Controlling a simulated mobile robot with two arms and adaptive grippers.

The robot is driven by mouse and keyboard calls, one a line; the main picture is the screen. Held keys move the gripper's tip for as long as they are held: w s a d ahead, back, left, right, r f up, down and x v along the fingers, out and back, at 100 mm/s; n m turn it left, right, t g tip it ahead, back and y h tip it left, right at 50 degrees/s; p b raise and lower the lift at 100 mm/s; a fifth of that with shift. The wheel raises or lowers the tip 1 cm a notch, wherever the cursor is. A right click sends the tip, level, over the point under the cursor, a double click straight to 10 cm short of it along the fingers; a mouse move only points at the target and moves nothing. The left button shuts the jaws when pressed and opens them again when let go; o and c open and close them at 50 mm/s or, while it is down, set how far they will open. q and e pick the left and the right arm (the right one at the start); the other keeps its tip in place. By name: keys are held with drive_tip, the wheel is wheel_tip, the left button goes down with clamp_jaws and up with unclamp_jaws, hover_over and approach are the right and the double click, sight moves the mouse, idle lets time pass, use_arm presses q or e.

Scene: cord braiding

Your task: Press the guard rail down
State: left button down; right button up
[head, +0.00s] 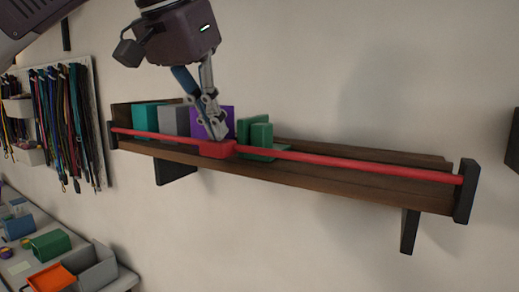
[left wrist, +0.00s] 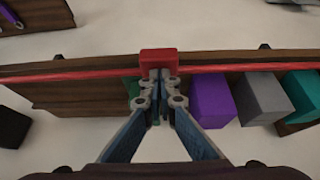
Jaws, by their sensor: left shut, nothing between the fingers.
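The guard rail (head: 350,170) is a red bar along the front of a wooden wall shelf (head: 320,185), running between two dark end brackets. A red block (head: 217,149) sits on the rail left of its middle. My left gripper (head: 219,134) is shut, with its fingertips at the top of this block. In the left wrist view the fingertips (left wrist: 158,75) meet the red block (left wrist: 158,58), with the rail (left wrist: 220,68) running to both sides. I cannot tell for sure whether they touch it. My right gripper is not in view.
Behind the rail stand a teal box (head: 148,115), a grey box (head: 175,121), a purple box (head: 228,115) and green blocks (head: 258,135). The shelf's right part is empty. Cords hang on a pegboard (head: 97,120) at left, above a table with bins (head: 95,270).

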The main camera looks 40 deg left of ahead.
sight(215, 145)
use_arm(q)
drive_tip(key=shift+f+b, duration=1)
drive_tip(key=shift+f, duration=0.85)
drive_tip(key=shift+r, duration=0.1)
wheel_tip(215, 145, up, 3)
drive_tip(key=p, duration=0.3)
drive_tip(key=shift+r+p, duration=0.5)
drive_tip(key=shift+r, duration=2.55)
